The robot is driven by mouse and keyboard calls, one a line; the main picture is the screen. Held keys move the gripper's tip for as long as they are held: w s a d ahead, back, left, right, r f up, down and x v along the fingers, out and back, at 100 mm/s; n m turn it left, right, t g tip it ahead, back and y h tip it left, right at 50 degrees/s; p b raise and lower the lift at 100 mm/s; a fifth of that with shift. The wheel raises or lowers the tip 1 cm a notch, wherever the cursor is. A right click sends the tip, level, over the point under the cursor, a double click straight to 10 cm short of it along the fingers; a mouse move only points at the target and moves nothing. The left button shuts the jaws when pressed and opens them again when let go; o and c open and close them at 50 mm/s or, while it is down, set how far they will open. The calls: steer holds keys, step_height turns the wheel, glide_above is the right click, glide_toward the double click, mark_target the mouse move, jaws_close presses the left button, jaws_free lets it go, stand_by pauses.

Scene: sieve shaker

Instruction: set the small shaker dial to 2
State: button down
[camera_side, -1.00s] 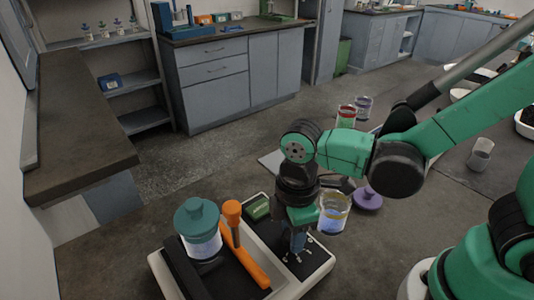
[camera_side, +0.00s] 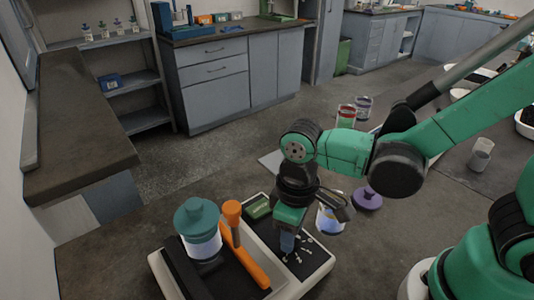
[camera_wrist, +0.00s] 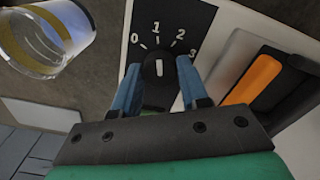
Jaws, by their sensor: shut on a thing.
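The small shaker dial (camera_wrist: 157,66) is a black round knob with a white pointer line, on a black panel (camera_wrist: 198,18) marked 0, 1, 2 and 3. In the wrist view its pointer line runs nearly upright in the picture, roughly toward the 1. My gripper (camera_wrist: 158,72) has its two blue fingers on either side of the knob, shut on it. In the side view my gripper (camera_side: 288,243) points down at the panel of the sieve shaker (camera_side: 317,281), and its fingers hide the knob there.
On the shaker, left of my gripper, stand a teal-lidded jar (camera_side: 199,232) and an orange lever (camera_side: 240,245). A clear cup with a yellow band (camera_side: 330,217) stands close behind my gripper to the right, partly hidden. A purple lid (camera_side: 367,198) lies beyond it.

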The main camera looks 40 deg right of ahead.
steer(key=m, duration=0.3)
steer(key=shift+m, duration=2.2)
steer(key=shift+c, duration=2.3)
jaws_free()
steer(key=shift+r, duration=2.8)
